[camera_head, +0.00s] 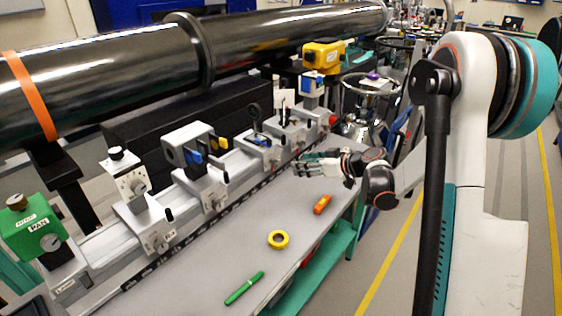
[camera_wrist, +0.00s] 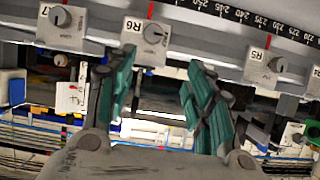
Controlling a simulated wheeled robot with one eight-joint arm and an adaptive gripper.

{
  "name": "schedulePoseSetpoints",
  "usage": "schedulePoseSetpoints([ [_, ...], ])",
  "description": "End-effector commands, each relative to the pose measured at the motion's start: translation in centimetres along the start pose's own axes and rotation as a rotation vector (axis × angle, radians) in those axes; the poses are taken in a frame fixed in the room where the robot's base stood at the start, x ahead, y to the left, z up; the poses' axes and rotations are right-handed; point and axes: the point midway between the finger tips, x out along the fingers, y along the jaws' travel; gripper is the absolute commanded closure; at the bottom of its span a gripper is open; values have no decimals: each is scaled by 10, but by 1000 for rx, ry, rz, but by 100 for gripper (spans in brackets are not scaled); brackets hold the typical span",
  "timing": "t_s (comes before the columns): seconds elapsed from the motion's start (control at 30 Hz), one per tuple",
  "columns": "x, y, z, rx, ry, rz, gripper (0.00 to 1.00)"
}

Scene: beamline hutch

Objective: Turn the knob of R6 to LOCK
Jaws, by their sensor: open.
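The R6 carrier (camera_wrist: 146,44) is a light grey block with a printed "R6" label, near the top of the wrist view. Its round grey knob (camera_wrist: 154,33) is on the face beside the label; the small markings around it are too small to read. My gripper (camera_wrist: 160,78) is open and empty, with its two teal-padded fingers apart below R6 in the picture, not touching the knob. In the head view my gripper (camera_head: 304,166) is over the bench side of the rail, near the farther carriers. Carrier labels are not readable there.
The R5 carrier (camera_wrist: 265,66) and another carrier (camera_wrist: 62,25) flank R6 along the scaled rail (camera_wrist: 215,28). A black beam pipe (camera_head: 110,68) runs behind.

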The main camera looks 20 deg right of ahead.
Motion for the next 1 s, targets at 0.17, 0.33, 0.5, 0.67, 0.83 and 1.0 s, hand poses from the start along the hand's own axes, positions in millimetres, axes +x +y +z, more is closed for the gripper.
schedulePoseSetpoints([
  [0.17,3,13,10,-23,25,3,52],
  [0.33,18,12,11,-26,27,0,52],
  [0.5,48,12,11,-26,26,-1,52],
  [0.67,80,12,10,-26,26,0,52],
  [0.83,111,13,9,-24,26,1,52],
  [1.0,131,13,8,-25,26,1,52],
])
